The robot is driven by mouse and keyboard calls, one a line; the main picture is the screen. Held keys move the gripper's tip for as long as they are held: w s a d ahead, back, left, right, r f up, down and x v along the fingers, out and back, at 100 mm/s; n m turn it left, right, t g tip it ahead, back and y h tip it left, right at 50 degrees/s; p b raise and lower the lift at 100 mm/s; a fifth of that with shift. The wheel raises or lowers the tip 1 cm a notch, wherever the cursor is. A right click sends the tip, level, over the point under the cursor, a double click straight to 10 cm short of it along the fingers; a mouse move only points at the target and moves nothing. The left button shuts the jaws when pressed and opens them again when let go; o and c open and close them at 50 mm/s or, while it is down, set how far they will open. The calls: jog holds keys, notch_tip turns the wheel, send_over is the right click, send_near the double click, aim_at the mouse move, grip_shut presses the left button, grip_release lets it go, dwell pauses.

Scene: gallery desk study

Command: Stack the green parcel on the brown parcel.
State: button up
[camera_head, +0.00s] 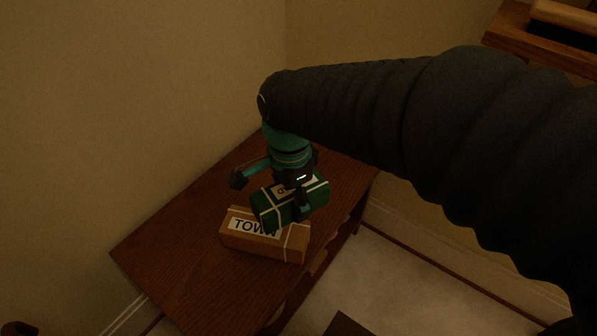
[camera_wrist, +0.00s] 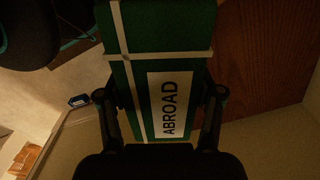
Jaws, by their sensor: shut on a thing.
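The green parcel (camera_head: 271,208) has pale straps and a white label; in the wrist view the parcel (camera_wrist: 190,57) fills the middle and its label reads ABROAD. My gripper (camera_head: 301,200) is shut on it, with one finger on each side in the wrist view (camera_wrist: 162,100). The brown parcel (camera_head: 265,244) lies on the wooden table, with a pale strap and a white label partly hidden by the green parcel. The green parcel is over the back part of the brown one in the head view. I cannot tell whether they touch. The wrist view does not show the brown parcel.
The dark wooden table (camera_head: 182,254) stands in a corner against plain walls (camera_head: 130,110). Its top is bare to the left and front of the brown parcel. Another wooden piece of furniture (camera_head: 510,27) is at the top right. Pale floor (camera_head: 385,285) lies to the right.

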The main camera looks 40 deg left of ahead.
jog(key=s+a+f, duration=0.2)
jog(key=a, duration=0.1)
jog(key=s+a+f, duration=0.1)
jog(key=a, duration=0.1)
jog(key=shift+s+f, duration=0.1)
jog(key=shift+f, duration=2.15)
jog(key=shift+f, duration=0.15)
jog(key=o, duration=1.5)
notch_tip(320, 180, up, 12)
jog(key=shift+r+p, duration=0.2)
jog(key=shift+p, duration=0.15)
jog(key=shift+d, duration=0.1)
